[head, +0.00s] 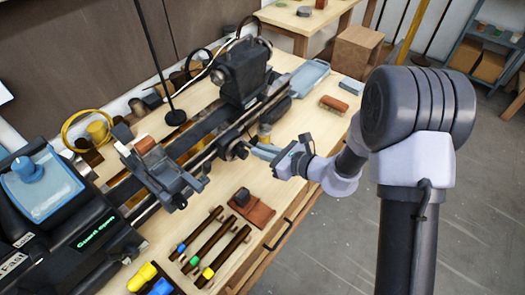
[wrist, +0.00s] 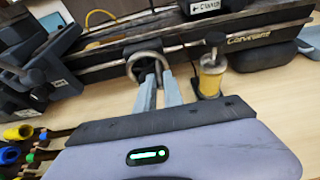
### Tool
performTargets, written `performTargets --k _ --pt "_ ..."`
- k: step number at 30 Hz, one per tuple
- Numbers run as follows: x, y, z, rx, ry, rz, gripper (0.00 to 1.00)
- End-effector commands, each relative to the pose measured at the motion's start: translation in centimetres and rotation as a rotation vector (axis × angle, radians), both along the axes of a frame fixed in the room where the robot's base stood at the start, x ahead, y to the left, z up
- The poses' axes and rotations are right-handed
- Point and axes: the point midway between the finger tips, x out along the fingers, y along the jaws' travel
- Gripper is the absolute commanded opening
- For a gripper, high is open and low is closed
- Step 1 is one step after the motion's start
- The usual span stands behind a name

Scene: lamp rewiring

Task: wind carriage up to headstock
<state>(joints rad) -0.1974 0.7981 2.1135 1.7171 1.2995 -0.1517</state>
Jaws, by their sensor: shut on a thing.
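My gripper (head: 250,150) is at the front of the lathe bed, its jaws shut at a ring-shaped handwheel (head: 234,149). In the wrist view, both pale fingers of my gripper (wrist: 158,78) reach the lower part of the handwheel ring (wrist: 145,58); the exact contact is hard to see. The carriage (head: 165,172), dark with a reddish-brown block on top, sits on the bed left of the handwheel. The black housing (head: 65,245) at lower left, lettered "Guard open", appears to be the headstock; a gap shows between it and the carriage. A dark upright block (head: 240,72) stands farther along the bed.
A yellow oil cup (wrist: 212,75) stands close to the right of my fingers. Dark bars with coloured ends (head: 205,245) and a brown pad (head: 252,208) lie on the bench in front. A brush (head: 334,104) and blue tray (head: 308,75) lie beyond my gripper.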

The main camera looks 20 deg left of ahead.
Motion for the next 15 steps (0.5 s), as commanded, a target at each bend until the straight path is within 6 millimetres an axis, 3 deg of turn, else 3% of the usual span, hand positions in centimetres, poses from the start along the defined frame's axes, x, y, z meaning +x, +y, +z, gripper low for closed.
performTargets --k 15 --pt "-2.6 1.1 -0.4 -0.005 0.007 0.009 0.00"
